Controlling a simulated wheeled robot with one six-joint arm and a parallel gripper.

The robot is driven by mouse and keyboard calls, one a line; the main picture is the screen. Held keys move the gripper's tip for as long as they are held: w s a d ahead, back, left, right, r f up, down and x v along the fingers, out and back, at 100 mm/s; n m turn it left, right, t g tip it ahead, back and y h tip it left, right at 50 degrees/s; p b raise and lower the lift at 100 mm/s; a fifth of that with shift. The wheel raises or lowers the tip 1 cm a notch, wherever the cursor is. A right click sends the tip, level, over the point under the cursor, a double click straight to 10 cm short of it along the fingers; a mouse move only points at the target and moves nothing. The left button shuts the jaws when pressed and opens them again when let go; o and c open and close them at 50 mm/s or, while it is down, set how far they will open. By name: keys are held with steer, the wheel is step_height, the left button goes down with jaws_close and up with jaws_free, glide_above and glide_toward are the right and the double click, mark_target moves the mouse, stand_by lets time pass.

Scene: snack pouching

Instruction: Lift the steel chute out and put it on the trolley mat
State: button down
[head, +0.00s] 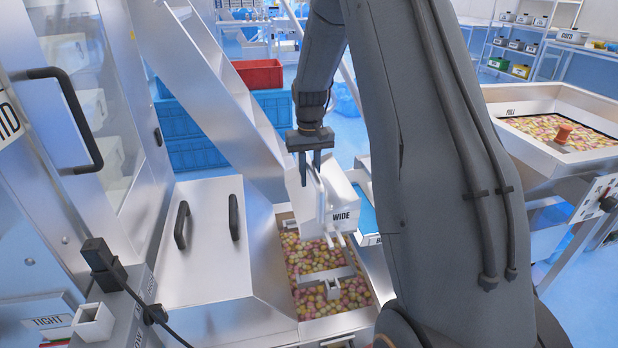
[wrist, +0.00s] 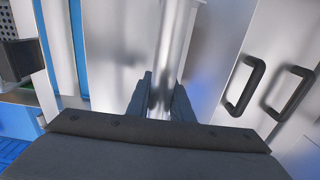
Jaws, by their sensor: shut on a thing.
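The steel chute (head: 318,205), a pale metal piece marked WIDE, hangs tilted over an open hopper of coloured sweets. My gripper (head: 312,168) is shut on its upper part from above. Two prongs at its lower end reach down near the sweets; I cannot tell whether they touch anything. In the wrist view, a shiny steel part of the chute (wrist: 168,65) stands between my two dark fingers (wrist: 158,100). A blue surface (head: 363,212) lies just right of the chute, partly behind my arm; I cannot tell whether it is the trolley mat.
The sweets hopper (head: 281,250) has a metal cross-piece (head: 325,276) inside. A steel cover with two black handles (head: 207,222) is to its left. Blue crates (head: 195,125) and a red crate (head: 258,73) stand behind. Another hopper (head: 510,95) is at the right.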

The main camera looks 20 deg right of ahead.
mark_target(309, 161)
steer(key=shift+r, duration=0.25)
steer(key=shift+r+p, duration=1.75)
steer(key=shift+r, duration=0.6)
